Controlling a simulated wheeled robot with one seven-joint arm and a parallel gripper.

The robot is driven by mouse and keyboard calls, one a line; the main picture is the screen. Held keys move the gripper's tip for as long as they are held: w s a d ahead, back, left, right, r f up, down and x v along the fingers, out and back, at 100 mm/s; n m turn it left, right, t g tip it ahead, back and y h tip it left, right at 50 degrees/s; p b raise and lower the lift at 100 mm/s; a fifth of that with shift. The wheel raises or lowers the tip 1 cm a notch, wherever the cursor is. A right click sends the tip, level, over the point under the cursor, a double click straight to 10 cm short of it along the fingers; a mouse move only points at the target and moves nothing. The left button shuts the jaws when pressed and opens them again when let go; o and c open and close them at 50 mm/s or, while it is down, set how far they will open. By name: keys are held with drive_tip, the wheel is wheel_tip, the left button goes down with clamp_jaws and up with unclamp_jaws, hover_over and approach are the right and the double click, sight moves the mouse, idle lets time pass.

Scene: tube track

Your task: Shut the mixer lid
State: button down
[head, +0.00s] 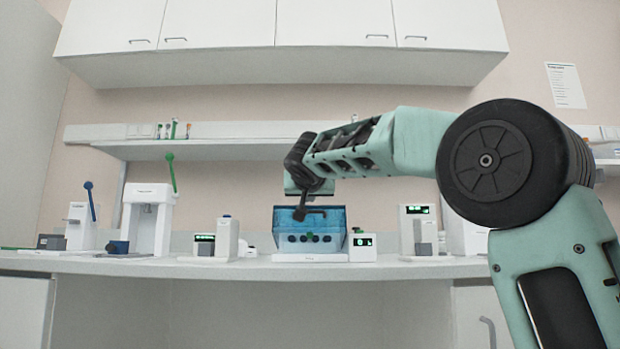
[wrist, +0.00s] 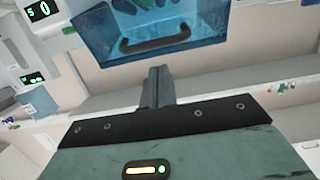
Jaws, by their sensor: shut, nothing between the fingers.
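The mixer (head: 310,257) stands on the counter in the middle of the head view, with a row of dark round tube ends at its front. Its see-through blue lid (head: 332,222) shows above the tube row and looks raised. In the wrist view the lid (wrist: 95,35) fills the top, with a dark bar handle (wrist: 155,42) along its edge and green tubes beyond. My gripper (head: 300,213) is in front of the lid in the head view. In the wrist view my gripper (wrist: 158,72) is shut and empty, its tips close to the handle; contact cannot be told.
A small box with a green display (head: 361,247) stands right of the mixer. Another display device (head: 418,232) is farther right. A white press with a green lever (head: 150,218) and other devices stand left. A shelf (head: 220,150) runs above the counter.

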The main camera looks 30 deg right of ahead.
drive_tip(key=b, duration=0.8)
approach(310, 229)
drive_tip(key=x, duration=0.4)
drive_tip(key=shift+w+d+f, duration=0.1)
drive_tip(key=shift+w, duration=0.05)
wheel_tip(310, 229, down, 2)
drive_tip(key=b, duration=0.3)
drive_tip(key=shift+w+f, duration=0.1)
drive_tip(key=shift+f, duration=0.1)
drive_tip(key=shift+f, duration=0.1)
